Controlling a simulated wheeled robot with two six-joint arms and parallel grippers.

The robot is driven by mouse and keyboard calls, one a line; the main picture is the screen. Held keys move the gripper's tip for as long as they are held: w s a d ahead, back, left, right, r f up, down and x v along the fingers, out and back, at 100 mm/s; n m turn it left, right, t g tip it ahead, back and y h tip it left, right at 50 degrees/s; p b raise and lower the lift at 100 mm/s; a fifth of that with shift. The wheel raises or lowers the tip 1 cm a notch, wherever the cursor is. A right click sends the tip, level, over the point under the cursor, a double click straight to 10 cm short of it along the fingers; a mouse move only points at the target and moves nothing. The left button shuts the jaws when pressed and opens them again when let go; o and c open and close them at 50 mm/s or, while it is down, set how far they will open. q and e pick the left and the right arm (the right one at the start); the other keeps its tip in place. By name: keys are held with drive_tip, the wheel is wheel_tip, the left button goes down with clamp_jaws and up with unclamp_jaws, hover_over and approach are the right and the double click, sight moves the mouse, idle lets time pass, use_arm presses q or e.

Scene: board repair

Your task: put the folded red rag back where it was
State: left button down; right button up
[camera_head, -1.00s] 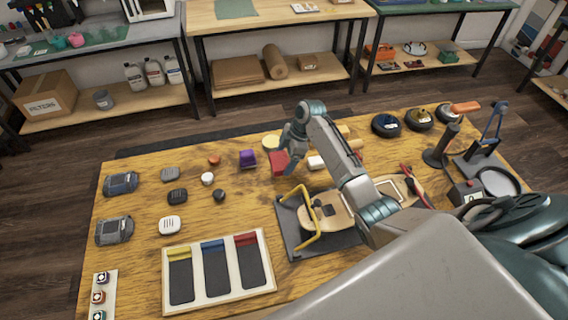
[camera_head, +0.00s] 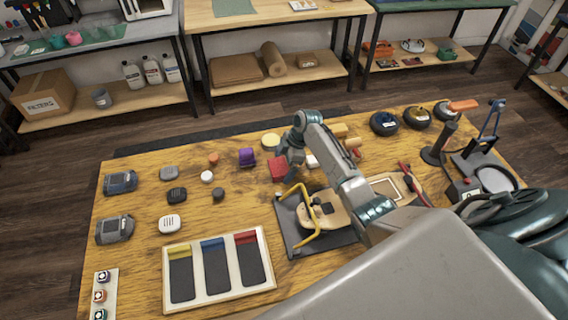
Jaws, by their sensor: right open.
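The folded red rag (camera_head: 277,168) lies on the wooden table, just right of the purple item and in front of the round yellow item. My right gripper (camera_head: 291,172) is open, close beside the rag on its right. The gripper partly covers the rag's right side, and I cannot tell whether they touch. My left gripper is not in view.
A purple item (camera_head: 247,157) and a round yellow item (camera_head: 271,141) are near the rag. A dark stand with a yellow clamp (camera_head: 301,222) holds a board in front. A tray with three coloured-top slots (camera_head: 218,303) lies front left. Bare table separates them.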

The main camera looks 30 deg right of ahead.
drive_tip(key=b+v, duration=0.3)
drive_tip(key=v, duration=0.9)
